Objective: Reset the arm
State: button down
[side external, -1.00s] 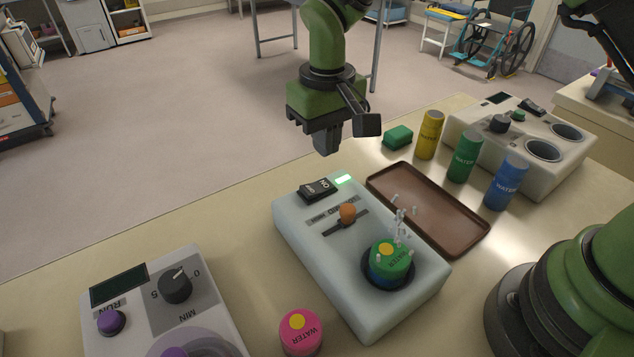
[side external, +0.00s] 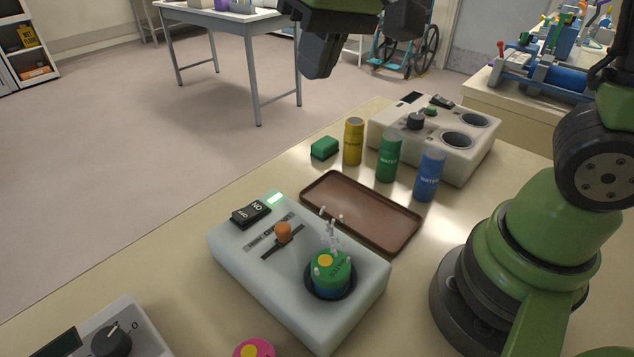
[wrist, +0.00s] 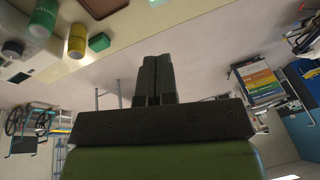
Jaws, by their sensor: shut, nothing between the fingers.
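My gripper (side external: 318,58) is at the top of the side external view, well above the bench and apart from everything on it. Its fingers also show in the wrist view (wrist: 157,78), closed together and empty. Below it in the side external view stands a pale device (side external: 300,310) with a lit green display and an orange knob (side external: 283,232). A green-topped, blue-sided container (side external: 330,270) sits in its round well, with whitish marks above it.
A brown tray (side external: 325,187) lies behind the device. Yellow (side external: 353,141), green (side external: 389,157) and blue (side external: 429,175) cylinders stand near a two-well device (side external: 480,160). A green block (side external: 324,147) lies by the yellow one. A pink-sided container (side external: 252,348) and a dial unit (side external: 130,335) are in front.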

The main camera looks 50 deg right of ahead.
jog(key=s+d+r+m+t, duration=0.1)
jog(key=s+d+t, duration=0.1)
jog(key=s, duration=0.5)
jog(key=s+d+r+m+t, duration=0.1)
jog(key=s+r+t, duration=0.1)
jog(key=s, duration=0.4)
jog(key=shift+s+d, duration=0.4)
